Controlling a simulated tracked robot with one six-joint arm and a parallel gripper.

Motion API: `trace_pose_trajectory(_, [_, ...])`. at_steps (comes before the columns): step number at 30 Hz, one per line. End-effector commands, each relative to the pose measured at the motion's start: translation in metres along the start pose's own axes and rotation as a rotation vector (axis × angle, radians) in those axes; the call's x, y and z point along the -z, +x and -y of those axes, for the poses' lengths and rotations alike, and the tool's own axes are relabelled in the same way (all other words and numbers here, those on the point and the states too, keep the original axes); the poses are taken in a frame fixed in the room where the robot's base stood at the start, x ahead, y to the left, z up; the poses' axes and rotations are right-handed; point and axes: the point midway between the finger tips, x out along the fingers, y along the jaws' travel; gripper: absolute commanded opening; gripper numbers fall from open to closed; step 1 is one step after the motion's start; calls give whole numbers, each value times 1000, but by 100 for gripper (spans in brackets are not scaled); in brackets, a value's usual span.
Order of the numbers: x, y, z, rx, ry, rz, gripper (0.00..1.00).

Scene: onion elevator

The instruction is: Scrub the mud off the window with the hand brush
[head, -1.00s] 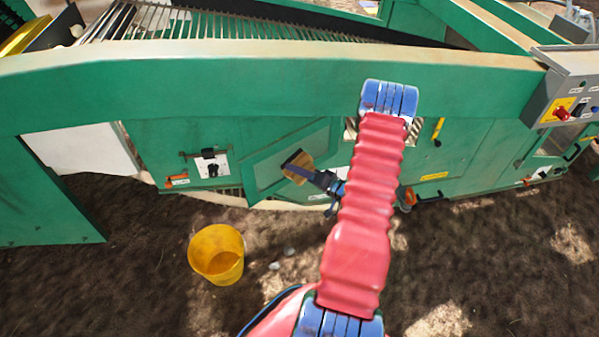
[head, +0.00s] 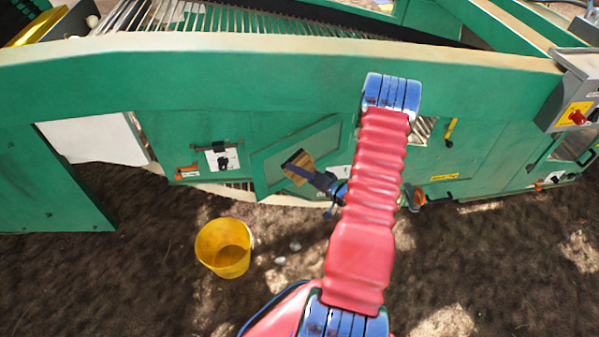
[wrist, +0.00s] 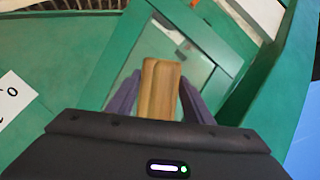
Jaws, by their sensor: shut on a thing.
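My gripper (head: 318,180) is shut on the wooden hand brush (head: 298,166). In the wrist view the brush (wrist: 160,88) sits between the two purple fingers, its pale wooden block toward the machine; its bristles cannot be made out. The brush is in front of a tilted green-framed window (head: 272,172) on the machine's side. In the wrist view the window's pale pane (wrist: 195,72) shows behind and beside the brush. I cannot tell whether the brush touches the pane. Brush and gripper cover part of it, and no mud can be made out clearly.
A yellow bucket (head: 223,248) stands on the soil below, with small pale lumps (head: 294,246) beside it. A latch plate (head: 222,160) is left of the window. An orange-handled fitting (head: 417,198) and a grey control box (head: 572,95) are to the right.

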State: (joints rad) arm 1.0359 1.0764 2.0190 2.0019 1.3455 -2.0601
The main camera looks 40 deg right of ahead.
Motion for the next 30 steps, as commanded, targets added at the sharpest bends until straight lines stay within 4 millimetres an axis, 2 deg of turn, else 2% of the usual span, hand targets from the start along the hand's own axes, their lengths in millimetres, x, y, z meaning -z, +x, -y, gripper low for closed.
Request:
trace_pose_trajectory(16, [-25, 13, 18, 2, 0, 1, 22])
trace_pose_trajectory(30, [-27, 14, 21, 3, -3, 0, 22])
